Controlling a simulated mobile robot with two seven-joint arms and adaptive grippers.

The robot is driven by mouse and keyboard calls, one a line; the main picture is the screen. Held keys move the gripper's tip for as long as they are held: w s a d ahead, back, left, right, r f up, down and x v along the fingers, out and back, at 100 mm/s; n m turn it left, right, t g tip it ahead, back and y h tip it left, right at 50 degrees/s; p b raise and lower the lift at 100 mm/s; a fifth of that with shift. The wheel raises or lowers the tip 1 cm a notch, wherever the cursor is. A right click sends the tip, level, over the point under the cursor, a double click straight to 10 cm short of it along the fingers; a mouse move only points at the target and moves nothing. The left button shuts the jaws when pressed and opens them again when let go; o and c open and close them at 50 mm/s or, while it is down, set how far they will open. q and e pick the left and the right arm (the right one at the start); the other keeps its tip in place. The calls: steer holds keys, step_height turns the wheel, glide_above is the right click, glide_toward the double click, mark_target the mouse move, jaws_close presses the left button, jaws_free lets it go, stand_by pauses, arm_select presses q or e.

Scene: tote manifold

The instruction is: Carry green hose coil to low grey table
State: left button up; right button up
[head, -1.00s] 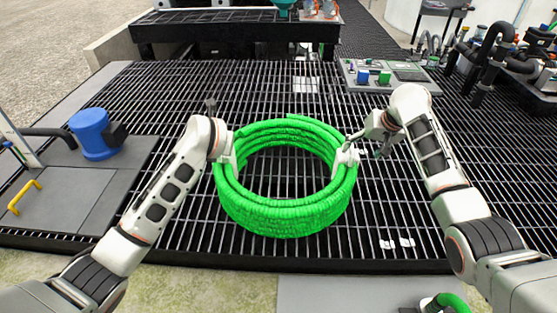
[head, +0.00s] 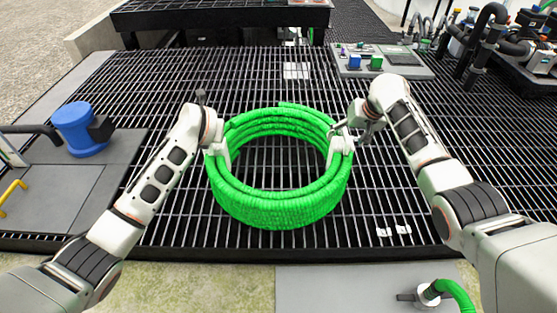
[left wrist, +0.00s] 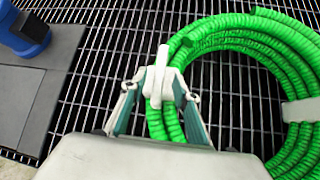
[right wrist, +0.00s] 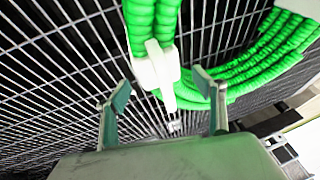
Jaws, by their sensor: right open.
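The green hose coil (head: 280,213) lies flat on the black grating in the head view, with white clips on its left and right sides. My left gripper (head: 214,140) is at the left clip. In the left wrist view the white clip (left wrist: 162,80) stands between its two fingers; whether they press on it is unclear. My right gripper (head: 347,135) is at the right clip. In the right wrist view its fingers are wide apart, with the white clip (right wrist: 158,70) between and ahead of them. A low grey surface (head: 340,290) shows at the bottom edge; I cannot tell whether it is the table.
A grey panel with blue and green blocks (head: 405,62) lies behind the coil. A blue motor (head: 80,130) stands on a grey plate at the left. A dark table (head: 215,18) is at the back. Pipework (head: 490,45) is at the right. Bare grating surrounds the coil.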

mark_target(343, 142)
arm_select(q)
steer(key=shift+x, duration=1.95)
arm_select(e)
steer(key=shift+x, duration=1.95)
arm_select(q)
steer(key=shift+c, duration=0.3)
arm_select(e)
steer(key=shift+c, duration=0.4)
arm_select(q)
steer(key=c, duration=0.7)
arm_select(e)
steer(key=c, duration=0.7)
arm_select(q)
jaws_close()
arm_select(e)
jaws_close()
